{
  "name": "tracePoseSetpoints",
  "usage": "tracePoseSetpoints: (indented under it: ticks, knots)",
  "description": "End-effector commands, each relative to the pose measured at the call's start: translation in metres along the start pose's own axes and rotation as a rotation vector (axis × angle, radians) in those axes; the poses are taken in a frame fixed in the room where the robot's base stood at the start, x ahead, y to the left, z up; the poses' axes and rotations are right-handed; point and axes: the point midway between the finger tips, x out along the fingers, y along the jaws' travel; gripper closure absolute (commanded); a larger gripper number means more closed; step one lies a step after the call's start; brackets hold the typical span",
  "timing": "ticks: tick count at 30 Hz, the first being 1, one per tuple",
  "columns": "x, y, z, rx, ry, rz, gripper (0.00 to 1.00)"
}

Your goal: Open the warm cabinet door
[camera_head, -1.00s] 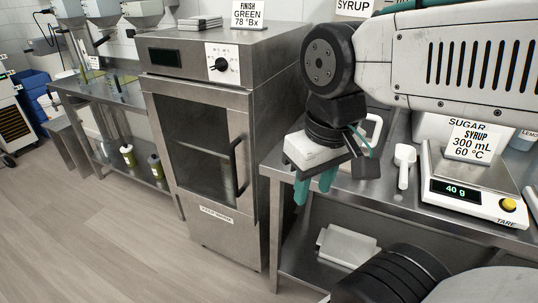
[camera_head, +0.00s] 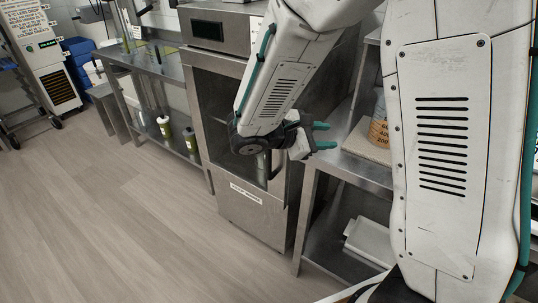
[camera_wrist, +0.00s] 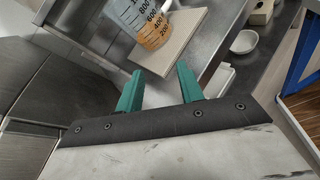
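The warm cabinet (camera_head: 255,215) is a tall steel unit with a dark glass door (camera_head: 215,105), a control panel on top and a label strip below. The door looks shut. Its dark vertical handle (camera_head: 272,172) is at the door's right side, and its upper part is hidden behind my arm. My gripper (camera_head: 322,136) is in front of the cabinet's right edge, just right of the handle, pointing right, away from it. Its two teal fingers are apart and empty. In the wrist view my open gripper (camera_wrist: 159,88) faces the bench, and the handle is not visible.
A measuring jug (camera_head: 379,130) with orange liquid stands on a board on the steel bench (camera_head: 360,172) right of the cabinet; the jug also shows in the wrist view (camera_wrist: 150,25). A white item (camera_head: 368,242) lies on the lower shelf. Floor at left front is clear.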

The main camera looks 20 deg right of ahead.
Motion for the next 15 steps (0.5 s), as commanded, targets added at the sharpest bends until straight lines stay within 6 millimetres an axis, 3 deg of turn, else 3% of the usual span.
tracePoseSetpoints:
  ticks: [1, 4, 9, 15]
  knots:
    - [-0.004, 0.007, -0.025, -0.074, -0.025, 0.080, 0.63]
    - [-0.015, 0.022, -0.070, -0.202, -0.065, 0.253, 0.63]
    - [-0.038, 0.029, -0.147, -0.385, -0.104, 0.520, 0.63]
    - [-0.060, 0.020, -0.213, -0.522, -0.116, 0.735, 0.63]
